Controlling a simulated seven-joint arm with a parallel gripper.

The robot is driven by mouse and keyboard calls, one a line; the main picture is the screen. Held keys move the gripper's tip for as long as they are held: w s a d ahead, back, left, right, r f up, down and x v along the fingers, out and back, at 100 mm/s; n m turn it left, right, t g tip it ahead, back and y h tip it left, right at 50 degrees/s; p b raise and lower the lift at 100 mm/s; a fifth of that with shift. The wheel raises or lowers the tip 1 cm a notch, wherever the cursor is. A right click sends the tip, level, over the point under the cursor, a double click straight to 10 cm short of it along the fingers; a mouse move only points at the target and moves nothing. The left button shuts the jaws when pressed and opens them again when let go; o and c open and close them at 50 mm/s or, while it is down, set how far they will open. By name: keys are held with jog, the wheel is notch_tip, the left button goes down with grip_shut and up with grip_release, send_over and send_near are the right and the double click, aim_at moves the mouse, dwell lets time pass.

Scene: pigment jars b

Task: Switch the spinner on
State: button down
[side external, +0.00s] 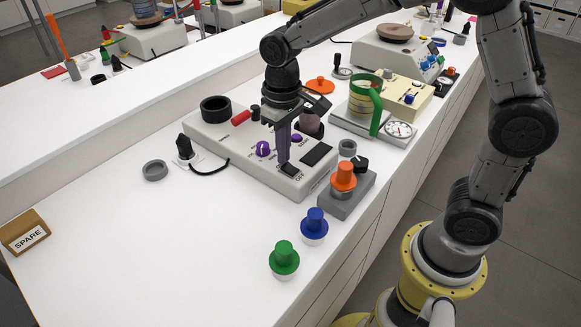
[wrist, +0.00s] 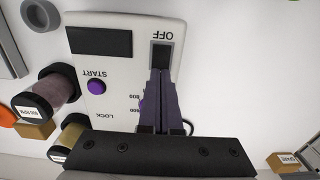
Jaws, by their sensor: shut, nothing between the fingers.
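The spinner (side external: 252,152) is a pale grey box on the white bench, with a black ring-shaped well (side external: 215,109) at its far left end. Its dark rocker switch (wrist: 161,54) sits beside the printed word OFF. My gripper (wrist: 161,72) is shut and empty, with its fingertips at the switch; they cover part of it, and I cannot tell whether they touch. In the side view, my gripper (side external: 285,158) points down at the switch end. A purple START button (wrist: 96,87) and a dark blank panel (wrist: 100,41) are on the same face. The switch's position is unclear.
Near the spinner are an orange-topped knob on a grey block (side external: 343,178), a blue knob (side external: 314,224) and a green knob (side external: 284,259). A scale (side external: 392,130) with a green-handled jug stands behind. A black plug (side external: 185,150) is left. The front-left bench is mostly clear.

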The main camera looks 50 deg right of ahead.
aim_at(284, 166)
jog(key=shift+f, duration=0.5)
jog(key=shift+r, duration=0.1)
notch_tip(284, 166, up, 18)
jog(key=shift+f, duration=0.2)
dwell(0.9)
